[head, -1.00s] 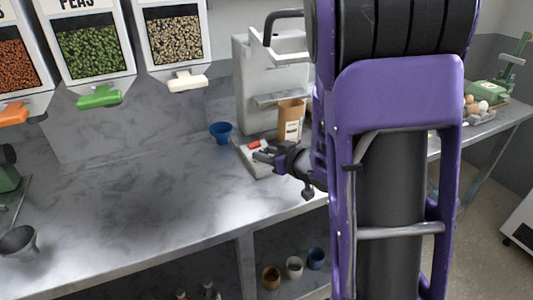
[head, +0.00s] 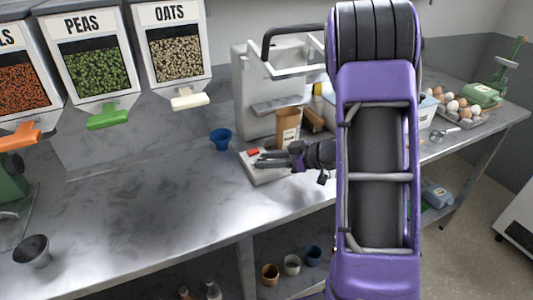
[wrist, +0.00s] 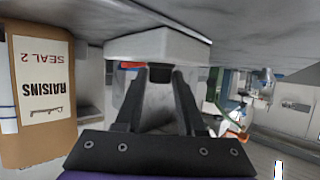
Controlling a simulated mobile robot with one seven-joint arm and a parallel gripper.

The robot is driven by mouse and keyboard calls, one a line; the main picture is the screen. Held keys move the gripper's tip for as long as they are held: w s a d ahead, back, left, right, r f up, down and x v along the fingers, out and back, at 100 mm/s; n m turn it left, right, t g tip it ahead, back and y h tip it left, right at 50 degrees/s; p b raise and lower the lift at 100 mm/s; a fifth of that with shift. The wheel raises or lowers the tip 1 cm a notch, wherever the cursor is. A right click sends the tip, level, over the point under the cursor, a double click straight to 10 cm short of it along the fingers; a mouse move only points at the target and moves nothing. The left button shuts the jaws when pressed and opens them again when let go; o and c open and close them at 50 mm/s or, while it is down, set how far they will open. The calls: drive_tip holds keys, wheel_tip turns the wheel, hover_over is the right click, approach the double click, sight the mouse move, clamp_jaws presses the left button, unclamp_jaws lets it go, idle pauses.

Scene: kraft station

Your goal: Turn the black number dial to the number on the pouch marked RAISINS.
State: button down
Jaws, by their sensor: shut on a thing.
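The brown pouch (head: 288,128) stands upright behind a small pale control box (head: 262,177) on the bench. In the wrist view the pouch (wrist: 38,150) is upside down at the left. The box (wrist: 165,46) has a red button (wrist: 131,65), also visible in the head view (head: 252,152). The black dial (wrist: 160,73) is on the box between my fingertips, and my gripper (wrist: 159,82) is shut on it. Any number marks on the dial are hidden or too small to read.
A grey sealing machine (head: 262,85) stands behind the box. A blue cup (head: 220,138) is to its left. Eggs in a tray (head: 465,115) sit at the far right. Dispensers of peas (head: 95,75) and oats (head: 178,58) hang at the left. The bench's left middle is clear.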

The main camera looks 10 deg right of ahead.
drive_tip(key=shift+w+n+g+y+p, duration=0.1)
drive_tip(key=shift+n+g+y+p, duration=0.2)
drive_tip(key=shift+n+g+p, duration=0.3)
drive_tip(key=c, duration=0.5)
unclamp_jaws()
drive_tip(key=p+v, duration=0.1)
drive_tip(key=v, duration=1.6)
drive_tip(key=shift+w+d, duration=0.1)
drive_tip(key=shift+d, duration=0.25)
